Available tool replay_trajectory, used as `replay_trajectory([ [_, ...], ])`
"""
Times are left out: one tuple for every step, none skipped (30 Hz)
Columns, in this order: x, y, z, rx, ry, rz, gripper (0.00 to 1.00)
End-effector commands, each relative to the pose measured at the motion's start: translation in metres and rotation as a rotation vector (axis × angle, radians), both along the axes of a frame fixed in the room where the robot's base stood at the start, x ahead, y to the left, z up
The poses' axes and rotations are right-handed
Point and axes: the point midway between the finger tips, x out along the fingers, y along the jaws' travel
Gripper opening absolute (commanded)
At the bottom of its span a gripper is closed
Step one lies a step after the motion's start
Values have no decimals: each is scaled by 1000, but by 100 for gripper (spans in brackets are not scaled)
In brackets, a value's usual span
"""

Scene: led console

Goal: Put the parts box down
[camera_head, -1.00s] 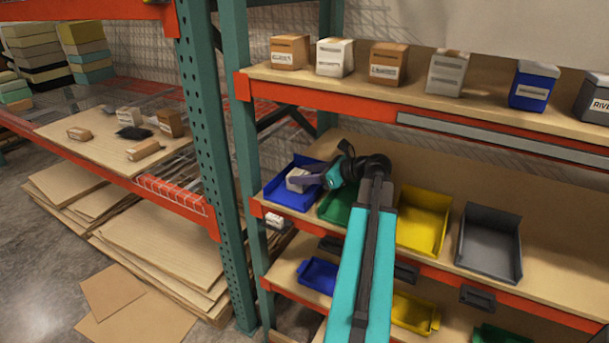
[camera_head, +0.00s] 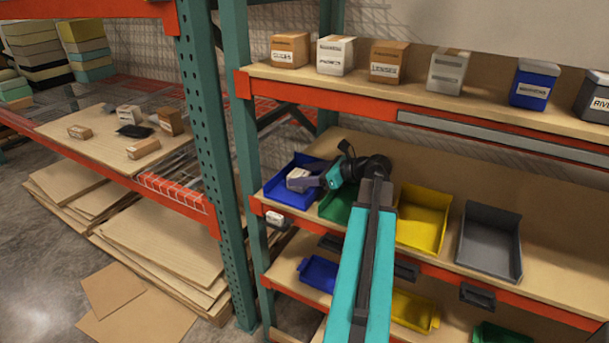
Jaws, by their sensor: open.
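A small white parts box (camera_head: 298,174) sits inside the blue bin (camera_head: 290,197) at the left end of the middle shelf. My gripper (camera_head: 305,181) reaches in from the right, over the green bin, with its fingers at the box. The jaws are open, and part of the box is hidden behind a finger. I cannot tell whether the fingers touch the box.
The green bin (camera_head: 337,206), partly under my arm, stands beside the blue bin. A yellow bin (camera_head: 422,218) and a grey bin (camera_head: 489,240) stand to the right. Labelled boxes line the shelf above. A green upright (camera_head: 243,150) stands left of the blue bin.

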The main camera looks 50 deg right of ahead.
Motion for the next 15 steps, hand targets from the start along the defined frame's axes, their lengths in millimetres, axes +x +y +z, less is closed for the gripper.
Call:
replay_trajectory([
  [0,0,1,0,0,0,65],
  [0,0,1,0,0,0,65],
  [0,0,2,0,0,0,65],
  [-1,-1,3,0,0,-1,65],
  [-4,-1,3,1,0,-1,65],
  [-7,-2,4,1,0,-1,65],
  [-9,-3,5,0,0,-2,65],
  [-12,-4,6,0,0,-2,65],
  [-16,-5,8,0,0,-3,65],
  [-19,-5,9,-1,0,-2,65],
  [-23,-6,11,-1,0,-2,65],
  [-29,-8,13,-1,0,-4,65],
  [-32,-9,15,-1,0,-4,65],
  [-36,-10,16,-1,0,-3,65],
  [-42,-11,19,-1,0,-3,65],
])
